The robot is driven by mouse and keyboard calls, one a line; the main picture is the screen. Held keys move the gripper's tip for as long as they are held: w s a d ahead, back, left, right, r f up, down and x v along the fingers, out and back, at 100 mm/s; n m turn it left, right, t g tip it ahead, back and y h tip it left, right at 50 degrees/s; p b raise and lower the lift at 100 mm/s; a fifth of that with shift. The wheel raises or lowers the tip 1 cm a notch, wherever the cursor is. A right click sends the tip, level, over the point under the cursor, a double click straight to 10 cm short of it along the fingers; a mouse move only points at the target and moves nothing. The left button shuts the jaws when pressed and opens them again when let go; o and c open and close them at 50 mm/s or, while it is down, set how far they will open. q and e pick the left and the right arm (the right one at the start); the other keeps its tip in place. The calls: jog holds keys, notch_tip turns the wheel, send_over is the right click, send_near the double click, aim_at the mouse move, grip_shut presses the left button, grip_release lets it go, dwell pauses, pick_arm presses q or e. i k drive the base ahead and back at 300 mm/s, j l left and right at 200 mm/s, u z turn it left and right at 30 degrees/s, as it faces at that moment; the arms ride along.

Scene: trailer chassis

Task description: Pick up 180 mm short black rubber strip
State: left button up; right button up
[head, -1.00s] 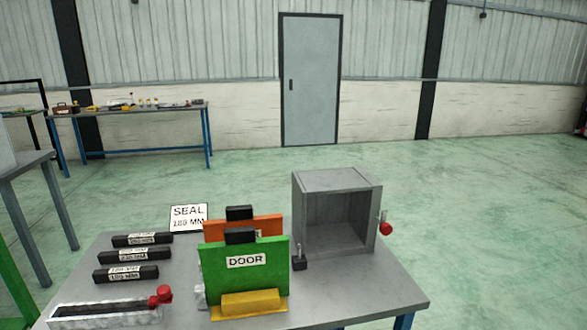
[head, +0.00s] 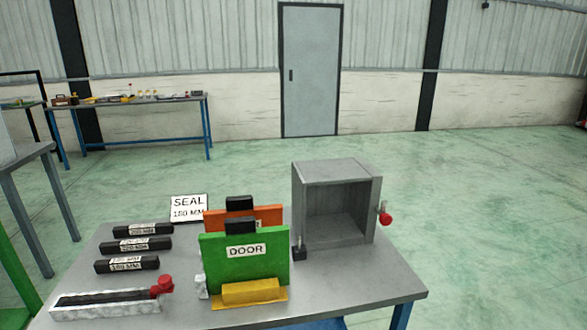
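Three black rubber strips lie in a row on the left of the grey table: a far one (head: 120,231), a middle one (head: 118,245) and a near one (head: 108,267). Each has a white length label. The near label seems to read 180 MM, but the print is blurred. The strips look close in length. A white sign (head: 188,208) behind them reads SEAL and seems to say 180 MM. Neither of my grippers is in view.
A grey holder with a red knob (head: 161,286) lies in front of the strips. A green DOOR panel (head: 243,268) in a yellow stand and an orange panel (head: 215,217) stand mid-table. An open grey box (head: 336,170) stands right. The table (head: 340,280) is clear at front right.

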aim_at(148, 262)
jog(key=u, duration=1.3)
